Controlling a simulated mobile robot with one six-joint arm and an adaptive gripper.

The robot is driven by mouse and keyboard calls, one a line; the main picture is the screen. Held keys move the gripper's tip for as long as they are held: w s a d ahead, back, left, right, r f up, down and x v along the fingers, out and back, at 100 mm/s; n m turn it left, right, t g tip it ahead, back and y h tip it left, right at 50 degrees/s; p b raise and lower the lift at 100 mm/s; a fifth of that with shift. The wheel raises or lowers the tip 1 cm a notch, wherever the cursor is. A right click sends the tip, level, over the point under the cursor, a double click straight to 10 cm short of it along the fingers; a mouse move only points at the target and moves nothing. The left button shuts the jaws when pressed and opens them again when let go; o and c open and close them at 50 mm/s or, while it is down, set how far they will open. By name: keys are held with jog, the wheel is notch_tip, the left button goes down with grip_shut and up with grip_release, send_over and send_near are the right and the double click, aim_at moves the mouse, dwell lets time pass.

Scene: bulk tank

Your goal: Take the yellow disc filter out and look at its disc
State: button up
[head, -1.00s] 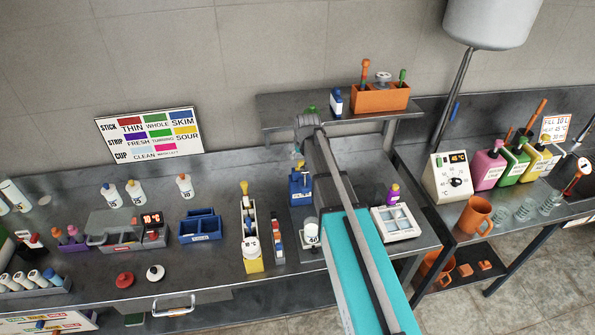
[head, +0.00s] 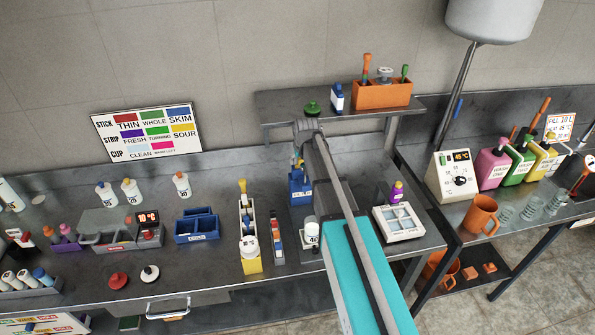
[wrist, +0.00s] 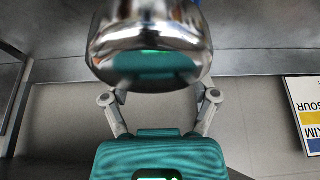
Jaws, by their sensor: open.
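I cannot single out the yellow disc filter for sure. The nearest match in the head view is a narrow white unit with a yellow base (head: 251,265) and a yellow-topped piece at its back, standing on the counter left of my arm. In the wrist view my gripper (wrist: 160,88) is open, its fingers spread to either side. A large shiny metal body (wrist: 150,45) fills the upper middle, very close to the camera, and covers the fingertips. I cannot tell whether they touch it. In the head view my arm hides most of the gripper, near a blue holder (head: 300,187).
A raised shelf (head: 280,105) behind the arm carries a green knob (head: 312,107) and an orange caddy (head: 383,95). A white tray (head: 398,222) lies right of my arm. A dark blue bin (head: 197,226) stands left. Bare counter lies between the bin and the front edge.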

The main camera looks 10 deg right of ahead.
dwell(0.6)
grip_shut()
